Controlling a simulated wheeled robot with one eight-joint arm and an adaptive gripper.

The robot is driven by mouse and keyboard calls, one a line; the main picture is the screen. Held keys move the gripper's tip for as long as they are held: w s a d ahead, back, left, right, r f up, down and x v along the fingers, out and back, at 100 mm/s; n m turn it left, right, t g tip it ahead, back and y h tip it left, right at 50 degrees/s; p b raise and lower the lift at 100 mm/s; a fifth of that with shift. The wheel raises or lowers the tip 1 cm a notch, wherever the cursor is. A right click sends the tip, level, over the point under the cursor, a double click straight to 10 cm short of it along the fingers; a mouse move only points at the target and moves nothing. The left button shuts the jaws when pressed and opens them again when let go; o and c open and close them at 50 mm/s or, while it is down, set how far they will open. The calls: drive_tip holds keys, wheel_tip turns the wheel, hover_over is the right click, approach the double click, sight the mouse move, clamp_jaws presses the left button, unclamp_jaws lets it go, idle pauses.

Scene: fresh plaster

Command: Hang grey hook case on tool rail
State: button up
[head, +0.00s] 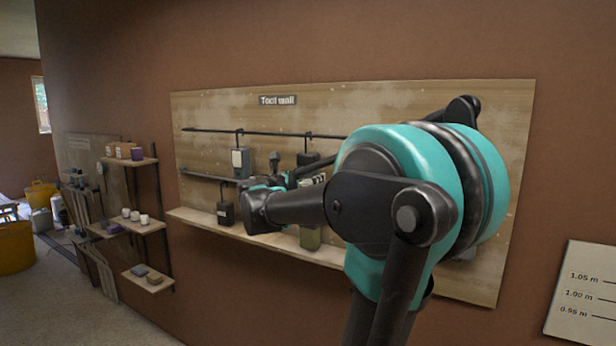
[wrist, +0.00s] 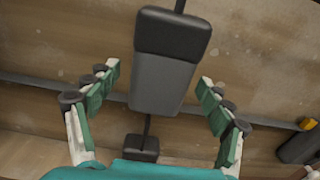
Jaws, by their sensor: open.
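A dark grey case (wrist: 163,75) with a black top fills the middle of the wrist view, with a thin black stem above it. It appears to match the dark hanging case (head: 308,158) below the upper rail (head: 215,131) in the head view, its lower part hidden by my gripper. My gripper (wrist: 155,100) is open, its teal-padded fingers on either side of the case with visible gaps. In the head view my gripper (head: 305,180) is partly hidden by my arm. A lower rail (wrist: 255,119) passes behind the case.
A lighter grey case (head: 241,162) hangs at left on the board (head: 205,112). A black item (head: 225,213) and an olive container (head: 310,239) are at the shelf (head: 195,217). A black block (wrist: 142,147) sits below the case; a dark yellow-tipped item (wrist: 298,147) is at right.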

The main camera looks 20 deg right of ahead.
drive_tip(key=v, duration=1)
drive_tip(key=s+d+f+m+g+y, duration=0.15)
drive_tip(key=s+f+m+y, duration=0.35)
drive_tip(key=f, duration=0.7)
drive_tip(key=s+d+f+m+g+y, duration=0.1)
drive_tip(key=s+f+m+g, duration=0.25)
drive_tip(key=f+m, duration=0.6)
drive_tip(key=s+a+f+m+g+y, duration=0.1)
drive_tip(key=s+a+f+m+y, duration=0.3)
drive_tip(key=f, duration=0.5)
drive_tip(key=s+a+f+m+y, duration=0.4)
drive_tip(key=s+a+f+m, duration=0.3)
drive_tip(key=f, duration=0.3)
drive_tip(key=shift+s+f+g, duration=0.25)
drive_tip(key=shift+g, duration=0.15)
drive_tip(key=shift+d, duration=0.1)
